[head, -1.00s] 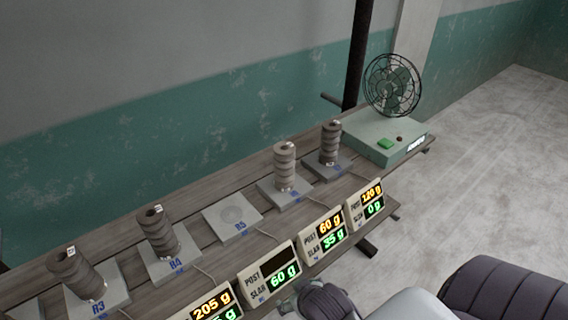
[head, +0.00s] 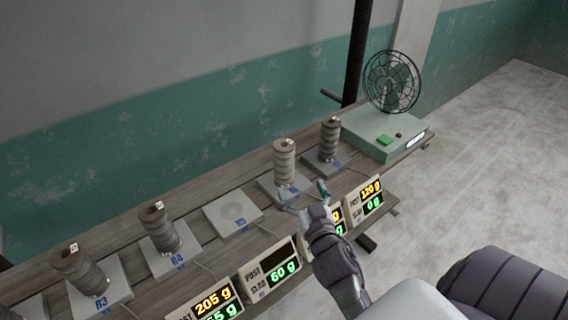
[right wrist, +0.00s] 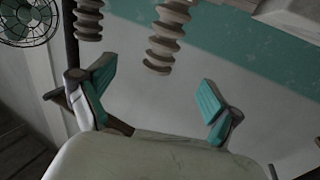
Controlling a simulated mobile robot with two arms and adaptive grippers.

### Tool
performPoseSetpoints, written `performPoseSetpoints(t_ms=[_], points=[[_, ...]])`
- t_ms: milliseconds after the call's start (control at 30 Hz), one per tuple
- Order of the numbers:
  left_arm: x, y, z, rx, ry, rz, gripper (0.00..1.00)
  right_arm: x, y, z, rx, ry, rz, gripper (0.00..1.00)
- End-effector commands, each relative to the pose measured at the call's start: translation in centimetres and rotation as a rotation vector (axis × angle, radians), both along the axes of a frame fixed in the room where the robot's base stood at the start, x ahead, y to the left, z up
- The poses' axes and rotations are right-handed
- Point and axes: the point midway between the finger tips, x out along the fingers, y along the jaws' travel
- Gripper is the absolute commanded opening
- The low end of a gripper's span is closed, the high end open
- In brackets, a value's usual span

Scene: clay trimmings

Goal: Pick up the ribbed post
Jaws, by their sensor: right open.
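Several ribbed posts stand on slabs along the bench. A pale grey ribbed post (head: 285,162) stands upright on its slab right of the middle. A darker one (head: 330,140) stands to its right, and two more dark posts, (head: 160,227) and (head: 80,272), lean slightly on slabs at the left. My right gripper (head: 305,196) is open and empty in front of the pale post, fingers apart and not around it. In the right wrist view, one ribbed post (right wrist: 168,38) shows beyond the gap between the teal fingertips (right wrist: 153,88), another (right wrist: 88,20) further left. My left gripper is out of view.
Slab R5 (head: 232,213) is empty. Display boxes (head: 268,271) line the bench front, one partly hidden by my right gripper. A green fan (head: 390,82) on a box (head: 385,137) stands at the right end. Thin cables cross the bench.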

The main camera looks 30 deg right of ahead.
Motion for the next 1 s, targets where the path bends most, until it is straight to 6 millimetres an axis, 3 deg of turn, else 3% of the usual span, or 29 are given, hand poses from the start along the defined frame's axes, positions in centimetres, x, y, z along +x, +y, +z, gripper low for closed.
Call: performPoseSetpoints(t_ms=[333,567,833,1000], points=[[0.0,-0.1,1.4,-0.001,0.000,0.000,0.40,6.2,-2.0,0.2,-0.002,-0.003,0.002,0.91],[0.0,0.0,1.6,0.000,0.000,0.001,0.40,7.9,-2.4,0.0,-0.002,-0.002,0.001,0.91],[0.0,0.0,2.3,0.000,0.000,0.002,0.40,11.5,-3.0,-0.7,-0.002,-0.002,0.001,0.91],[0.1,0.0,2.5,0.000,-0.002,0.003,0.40,12.7,-3.4,-0.9,-0.001,-0.001,0.001,0.91]])
